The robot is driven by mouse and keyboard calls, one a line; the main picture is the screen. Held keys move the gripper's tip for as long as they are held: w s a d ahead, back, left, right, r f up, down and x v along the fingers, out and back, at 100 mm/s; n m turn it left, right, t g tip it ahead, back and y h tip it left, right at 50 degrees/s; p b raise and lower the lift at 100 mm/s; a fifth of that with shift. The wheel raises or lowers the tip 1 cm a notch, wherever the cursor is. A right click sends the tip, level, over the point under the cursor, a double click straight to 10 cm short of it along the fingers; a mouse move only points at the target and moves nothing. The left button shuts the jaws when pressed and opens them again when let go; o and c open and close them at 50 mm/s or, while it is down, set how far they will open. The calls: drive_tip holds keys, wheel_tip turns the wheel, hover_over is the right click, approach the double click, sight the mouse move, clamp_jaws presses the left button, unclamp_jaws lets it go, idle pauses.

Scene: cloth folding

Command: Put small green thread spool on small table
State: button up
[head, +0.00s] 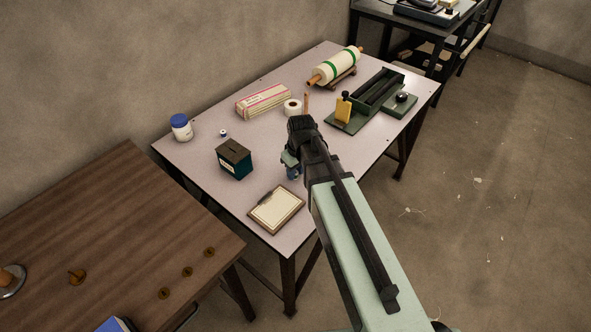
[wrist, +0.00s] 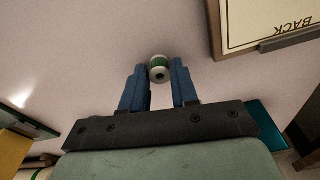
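The small green thread spool (wrist: 159,68) has a green middle and pale ends and rests on the pale tabletop (head: 200,165), close to the clipboard. In the head view the spool is hidden behind my arm. My gripper (wrist: 159,66) is open, with its blue fingertips on either side of the spool and a small gap showing at each side. In the head view my gripper (head: 292,172) is low over the pale table, partly covered by my arm. A brown wooden table (head: 120,215) stands at the lower left; I cannot tell which table is the small one.
A clipboard (head: 276,209) and a dark green box (head: 234,158) flank my gripper. Several brown knobs (head: 187,271) sit on the brown table, whose middle is clear.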

drive_tip(key=o, duration=0.3)
drive_tip(key=shift+o, duration=0.2)
drive_tip(key=shift+r, duration=0.15)
wheel_tip(320, 180, up, 12)
drive_tip(key=s, duration=0.1)
drive_tip(key=shift+d, duration=0.45)
idle(0.5)
